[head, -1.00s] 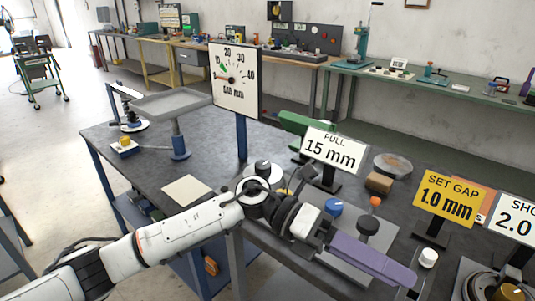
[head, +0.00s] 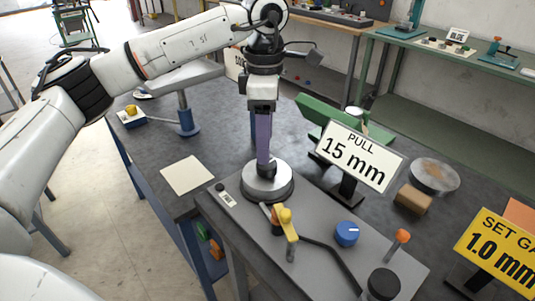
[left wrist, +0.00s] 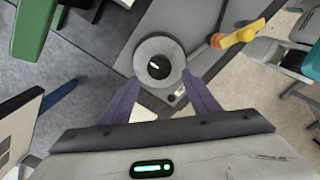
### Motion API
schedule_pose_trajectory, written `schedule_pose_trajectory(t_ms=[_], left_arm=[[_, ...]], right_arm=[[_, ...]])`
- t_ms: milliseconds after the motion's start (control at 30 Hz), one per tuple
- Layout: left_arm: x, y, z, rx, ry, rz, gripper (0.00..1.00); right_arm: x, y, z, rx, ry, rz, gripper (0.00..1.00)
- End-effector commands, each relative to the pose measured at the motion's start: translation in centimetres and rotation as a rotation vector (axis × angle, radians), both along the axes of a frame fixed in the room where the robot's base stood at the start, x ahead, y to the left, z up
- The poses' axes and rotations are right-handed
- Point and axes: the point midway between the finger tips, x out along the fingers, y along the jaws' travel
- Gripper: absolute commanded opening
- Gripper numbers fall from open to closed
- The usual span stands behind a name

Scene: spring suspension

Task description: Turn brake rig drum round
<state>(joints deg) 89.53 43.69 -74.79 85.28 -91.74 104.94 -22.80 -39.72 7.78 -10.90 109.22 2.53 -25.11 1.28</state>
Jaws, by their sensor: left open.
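The brake rig drum (head: 267,187) is a round light-grey disc with a dark knob on top, on the rig's grey base plate (head: 318,240). In the left wrist view the drum (left wrist: 142,50) shows from above, with a white mark on its dark centre. My left gripper (head: 265,165) points straight down over the drum. Its purple fingers are open, and in the left wrist view the fingertips (left wrist: 161,80) stand on either side of the drum's near edge. I cannot tell whether they touch it. My right gripper is not in view.
A yellow-tipped lever (head: 288,230) stands close to the drum. A blue knob (head: 346,233) and an orange-topped peg (head: 398,242) are to its right. The "PULL 15 mm" sign (head: 360,155) stands behind right. A pale square sheet (head: 187,174) lies on the left.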

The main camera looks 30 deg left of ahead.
Motion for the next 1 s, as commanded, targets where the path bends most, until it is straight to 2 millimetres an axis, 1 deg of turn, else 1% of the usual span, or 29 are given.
schedule_pose_trajectory(t_ms=[33,100,200,300,433,667,700,733,933,1000], left_arm=[[-0.1,0.0,-1.0,0.0,0.004,-0.001,0.56],[-0.1,-0.1,-2.2,-0.002,0.004,-0.001,0.56],[-0.1,0.0,-3.7,-0.001,0.003,-0.001,0.56],[0.0,-0.1,-4.7,-0.003,0.001,-0.001,0.56],[0.0,-0.1,-5.4,-0.003,0.001,-0.001,0.56],[0.0,-0.1,-5.5,-0.003,0.0,-0.001,0.56],[0.0,-0.1,-5.5,-0.003,0.0,-0.001,0.54],[0.0,-0.1,-5.5,-0.003,0.0,-0.001,0.49],[0.0,-0.1,-5.5,-0.003,0.0,-0.001,0.15],[0.0,-0.1,-5.5,-0.003,0.0,-0.002,0.15]], right_arm=[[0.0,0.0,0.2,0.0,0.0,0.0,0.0],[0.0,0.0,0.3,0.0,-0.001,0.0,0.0],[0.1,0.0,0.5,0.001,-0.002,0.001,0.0],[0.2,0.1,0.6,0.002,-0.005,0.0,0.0],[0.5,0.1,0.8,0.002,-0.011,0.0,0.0],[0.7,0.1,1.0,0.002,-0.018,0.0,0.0],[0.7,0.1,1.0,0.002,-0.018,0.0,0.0],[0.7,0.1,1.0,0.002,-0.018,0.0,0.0],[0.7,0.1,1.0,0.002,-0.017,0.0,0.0],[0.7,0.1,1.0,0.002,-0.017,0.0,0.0]])
